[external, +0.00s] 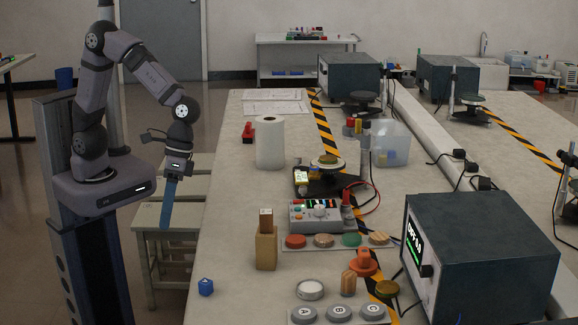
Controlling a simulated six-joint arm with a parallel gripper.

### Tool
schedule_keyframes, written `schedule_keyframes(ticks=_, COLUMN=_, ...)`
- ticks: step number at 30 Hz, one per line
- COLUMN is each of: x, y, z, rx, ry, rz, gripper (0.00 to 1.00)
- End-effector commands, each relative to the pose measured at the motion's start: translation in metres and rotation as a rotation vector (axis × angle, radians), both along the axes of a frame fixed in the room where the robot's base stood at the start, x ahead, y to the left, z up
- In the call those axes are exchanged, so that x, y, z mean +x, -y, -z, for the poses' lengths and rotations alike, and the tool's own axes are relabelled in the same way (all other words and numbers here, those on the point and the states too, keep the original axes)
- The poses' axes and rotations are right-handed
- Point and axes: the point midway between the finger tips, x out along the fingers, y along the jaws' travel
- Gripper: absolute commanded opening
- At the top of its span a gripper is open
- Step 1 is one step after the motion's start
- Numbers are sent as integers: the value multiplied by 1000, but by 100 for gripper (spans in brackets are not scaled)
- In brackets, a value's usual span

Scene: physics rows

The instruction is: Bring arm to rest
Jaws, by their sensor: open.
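My arm stands on its base at the left, beside the long bench. Its upper links rise and bend over, and the last link hangs down. My gripper (169,222) points downward with blue fingers, left of the bench edge and above a pale stool (180,215). It is open; nothing shows between its fingers, which overlap from this side. It touches nothing that I can see.
The bench top (225,240) holds a blue die (205,287) near its left edge, a wooden block (266,250), a paper roll (269,142), a control box (318,215) and a large dark instrument (480,260). The bench's left strip is mostly clear.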

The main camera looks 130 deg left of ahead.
Motion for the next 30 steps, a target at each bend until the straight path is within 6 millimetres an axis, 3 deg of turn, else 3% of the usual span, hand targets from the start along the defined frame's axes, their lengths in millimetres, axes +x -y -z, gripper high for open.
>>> schedule_keyframes(ticks=1, x=-20, y=12, z=-11, rx=63, ry=20, rz=151, gripper=43)
schedule_keyframes(ticks=6, x=-64, y=25, z=-13, rx=224, ry=89, rz=568, gripper=43)
schedule_keyframes(ticks=12, x=-88, y=28, z=-13, rx=309, ry=140, rz=841, gripper=43)
schedule_keyframes(ticks=30, x=-92, y=28, z=-11, rx=325, ry=151, rz=895, gripper=43)
